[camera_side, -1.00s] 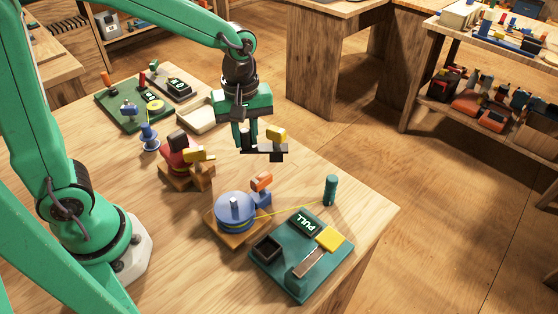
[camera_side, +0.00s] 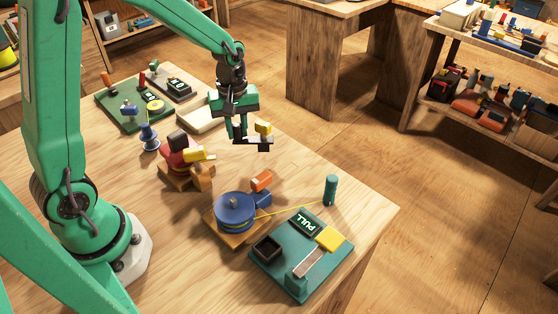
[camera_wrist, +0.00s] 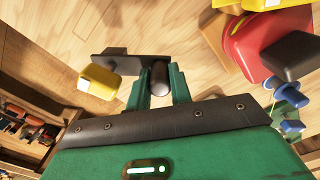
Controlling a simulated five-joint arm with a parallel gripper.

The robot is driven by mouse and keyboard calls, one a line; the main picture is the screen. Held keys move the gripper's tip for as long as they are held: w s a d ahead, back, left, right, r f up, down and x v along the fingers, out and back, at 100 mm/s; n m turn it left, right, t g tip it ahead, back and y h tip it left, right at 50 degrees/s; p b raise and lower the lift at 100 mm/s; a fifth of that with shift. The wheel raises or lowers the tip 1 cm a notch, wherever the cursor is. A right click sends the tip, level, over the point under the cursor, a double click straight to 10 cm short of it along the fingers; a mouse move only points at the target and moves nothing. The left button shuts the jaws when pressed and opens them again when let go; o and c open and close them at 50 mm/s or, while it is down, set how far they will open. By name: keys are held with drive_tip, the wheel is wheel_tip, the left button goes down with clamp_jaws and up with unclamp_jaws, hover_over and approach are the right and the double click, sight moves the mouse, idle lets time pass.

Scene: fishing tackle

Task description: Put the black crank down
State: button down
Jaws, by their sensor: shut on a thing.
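The black crank (camera_side: 252,140) is a flat black bar with a yellow knob (camera_side: 263,128) standing at one end. My gripper (camera_side: 240,130) is shut on the crank's end away from the knob. The crank appears held above the table near its far right edge. In the wrist view the crank (camera_wrist: 128,64) lies across the fingertips of my gripper (camera_wrist: 160,82). A dark round stub shows between the fingers, and the yellow knob hangs off to the left.
A red reel (camera_side: 172,158) with a yellow handle stands on a wooden block left of the gripper. A blue reel (camera_side: 236,208) stands nearer, beside a teal board (camera_side: 283,278) marked PULL. A pale block (camera_side: 199,119) lies behind. Bare wood (camera_side: 300,190) shows at right.

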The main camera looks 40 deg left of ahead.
sight(238, 139)
drive_tip(key=shift+f, duration=2)
drive_tip(key=shift+f, duration=0.1)
drive_tip(key=c, duration=1.3)
unclamp_jaws()
drive_tip(key=shift+o, duration=0.2)
wheel_tip(238, 139, up, 12)
drive_tip(key=shift+f, duration=0.1)
drive_tip(key=shift+r, duration=0.2)
drive_tip(key=shift+s+r, duration=0.1)
